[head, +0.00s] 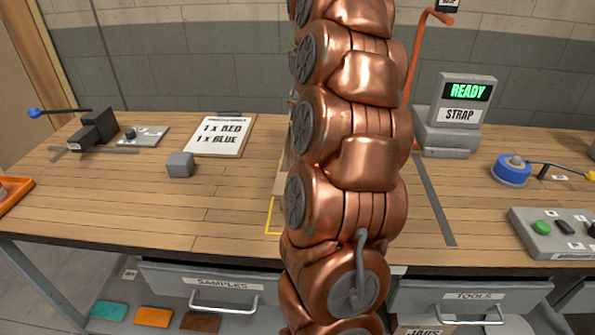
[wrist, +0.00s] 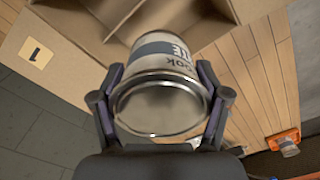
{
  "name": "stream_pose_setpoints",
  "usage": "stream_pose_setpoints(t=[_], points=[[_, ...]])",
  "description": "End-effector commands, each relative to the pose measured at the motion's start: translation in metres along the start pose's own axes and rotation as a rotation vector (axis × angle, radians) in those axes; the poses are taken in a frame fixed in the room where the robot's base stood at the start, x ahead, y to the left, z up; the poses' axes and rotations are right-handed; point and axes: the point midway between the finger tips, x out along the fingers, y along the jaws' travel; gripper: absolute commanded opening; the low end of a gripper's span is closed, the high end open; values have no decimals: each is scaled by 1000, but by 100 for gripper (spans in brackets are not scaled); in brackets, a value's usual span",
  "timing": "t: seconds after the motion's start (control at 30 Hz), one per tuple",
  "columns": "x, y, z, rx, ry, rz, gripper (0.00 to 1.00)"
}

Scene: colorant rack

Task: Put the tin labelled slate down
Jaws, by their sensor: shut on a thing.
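In the wrist view my gripper (wrist: 160,98) is shut on a tin (wrist: 165,60) with a shiny metal rim and a pale label with a dark band. Only part of the label's lettering shows, ending in "TE", so I cannot read the whole word. The tin is close to an open cardboard rack (wrist: 60,60) with inner dividers and a "1" tag. I cannot tell whether the tin touches the rack. In the head view my copper arm hides the gripper, the tin and most of the rack.
On the wooden bench (head: 100,200) stand a grey block (head: 180,164), a clipboard reading "1 x RED, 1 x BLUE" (head: 221,135), a "READY / STRAP" machine (head: 453,115), a blue tape roll (head: 511,170) and a button box (head: 558,236).

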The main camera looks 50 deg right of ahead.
Motion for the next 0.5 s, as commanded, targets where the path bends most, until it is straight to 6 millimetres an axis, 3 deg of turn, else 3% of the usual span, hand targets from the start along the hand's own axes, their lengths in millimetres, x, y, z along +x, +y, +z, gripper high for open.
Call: stream_pose_setpoints(t=[0.03, 0.17, 0.5], points=[[17, -1, 0, -2, 0, -2, 8], [26, -2, -1, -4, -1, -1, 8], [71, -2, -2, -6, -3, -2, 8]])
